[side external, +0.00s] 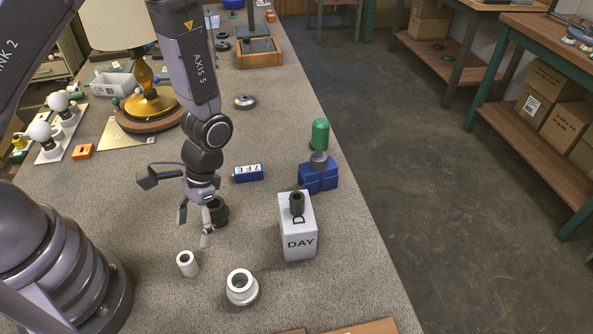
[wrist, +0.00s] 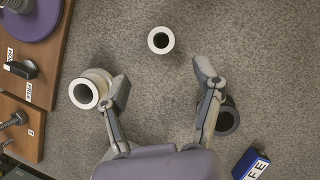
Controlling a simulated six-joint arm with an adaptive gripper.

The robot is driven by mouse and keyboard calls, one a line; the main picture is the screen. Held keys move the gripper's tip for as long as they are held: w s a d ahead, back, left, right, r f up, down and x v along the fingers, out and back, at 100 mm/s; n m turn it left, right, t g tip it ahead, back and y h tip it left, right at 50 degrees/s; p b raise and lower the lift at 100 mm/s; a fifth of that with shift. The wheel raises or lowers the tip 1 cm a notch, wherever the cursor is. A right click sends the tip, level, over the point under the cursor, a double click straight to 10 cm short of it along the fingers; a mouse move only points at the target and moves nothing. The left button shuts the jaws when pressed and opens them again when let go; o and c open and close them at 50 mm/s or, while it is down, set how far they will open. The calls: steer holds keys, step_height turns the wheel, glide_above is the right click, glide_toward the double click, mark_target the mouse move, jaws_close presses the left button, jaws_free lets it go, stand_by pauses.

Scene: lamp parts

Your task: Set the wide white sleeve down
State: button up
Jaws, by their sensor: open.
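The wide white sleeve (side external: 241,288) stands upright on the grey speckled bench, near the front in the side view. It also shows at the left in the wrist view (wrist: 84,95), beside the left finger. My gripper (side external: 194,228) is open above the bench, behind and to the left of the wide sleeve in the side view. In the wrist view its fingers (wrist: 162,82) are spread with bare bench between them. A narrower white sleeve (side external: 187,264) stands apart, to the left; it is at the top of the wrist view (wrist: 161,40).
A black ring-like part (side external: 219,210) sits close behind my gripper. A white DAY block (side external: 299,242) bears a dark cylinder. A blue labelled block (side external: 248,173) and a blue holder (side external: 318,178) with a green-topped part stand farther back. Wooden boards (wrist: 38,50) lie at the wrist view's left.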

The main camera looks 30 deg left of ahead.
mark_target(187, 257)
steer(key=shift+x, duration=4.25)
steer(key=shift+s+a, duration=0.1)
steer(key=shift+a, duration=0.05)
jaws_close()
steer(key=shift+r, duration=0.2)
